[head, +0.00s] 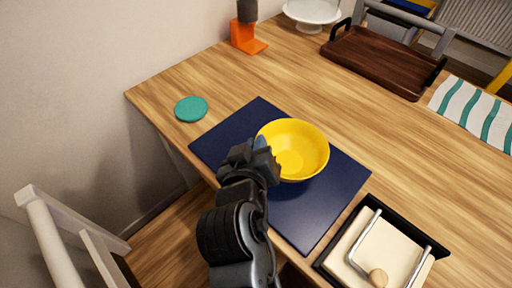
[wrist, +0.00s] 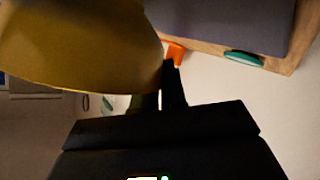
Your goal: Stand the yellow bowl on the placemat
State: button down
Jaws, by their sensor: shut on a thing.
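The yellow bowl (head: 304,139) is upright over the right part of the dark blue placemat (head: 228,141), opening up. I cannot tell whether its base touches the mat. My gripper (head: 265,163) is shut on the bowl's near-left rim. In the wrist view the bowl (wrist: 75,45) fills the upper left, with its rim at my gripper's dark fingers (wrist: 163,88). The placemat (wrist: 225,20) shows at the top of that view. My gripper and wrist hide a small part of the rim and the mat below it.
A teal coaster (head: 191,108) lies left of the mat. A brown wooden tray (head: 382,62), striped cloth (head: 472,112) and orange stand (head: 246,40) are farther back. A white chair (head: 65,235) stands left.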

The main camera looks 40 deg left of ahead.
jog(key=shift+f, duration=0.4)
jog(key=shift+f, duration=0.15)
jog(key=c, duration=1.2)
grip_release()
jog(key=shift+r, duration=0.2)
jog(key=v, duration=1.2)
